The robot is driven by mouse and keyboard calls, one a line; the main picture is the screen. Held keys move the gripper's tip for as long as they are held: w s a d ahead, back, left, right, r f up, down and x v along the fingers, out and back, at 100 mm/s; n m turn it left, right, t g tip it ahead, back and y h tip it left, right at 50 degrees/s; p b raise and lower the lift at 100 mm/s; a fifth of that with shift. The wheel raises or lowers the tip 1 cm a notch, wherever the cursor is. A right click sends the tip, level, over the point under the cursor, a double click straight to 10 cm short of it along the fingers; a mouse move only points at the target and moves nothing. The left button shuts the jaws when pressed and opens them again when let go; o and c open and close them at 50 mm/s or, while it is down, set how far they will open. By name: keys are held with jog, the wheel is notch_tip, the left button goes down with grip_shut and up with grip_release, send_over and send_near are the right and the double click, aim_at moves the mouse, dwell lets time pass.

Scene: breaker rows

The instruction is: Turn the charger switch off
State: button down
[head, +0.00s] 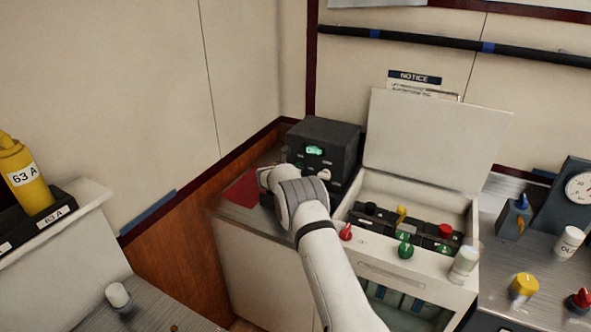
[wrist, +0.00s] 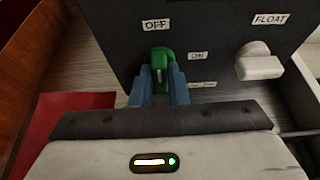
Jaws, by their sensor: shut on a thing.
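The charger is a dark box (head: 335,135) with a lit green display, standing on the left counter in the head view. In the wrist view its dark face (wrist: 115,25) carries a green switch (wrist: 161,55) standing roughly upright below the OFF label (wrist: 156,25). The ON label (wrist: 198,56) is to the right of the switch. My gripper (wrist: 165,78) is shut on the green switch, with one blue finger on each side. My arm hides the switch in the head view.
A white FLOAT knob (wrist: 258,62) sits right of the switch. A red mat (wrist: 65,125) lies on the counter at left. An open-lidded breaker box (head: 425,150) with several coloured knobs stands right of my arm. A yellow 63 A breaker (head: 20,175) is far left.

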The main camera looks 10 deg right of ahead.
jog(key=shift+r, duration=0.15)
jog(key=c, duration=1.4)
grip_release()
jog(key=shift+d, duration=0.1)
jog(key=b+v, duration=0.2)
jog(key=v, duration=0.5)
jog(key=shift+s+a, duration=0.25)
jog(key=shift+a, duration=0.05)
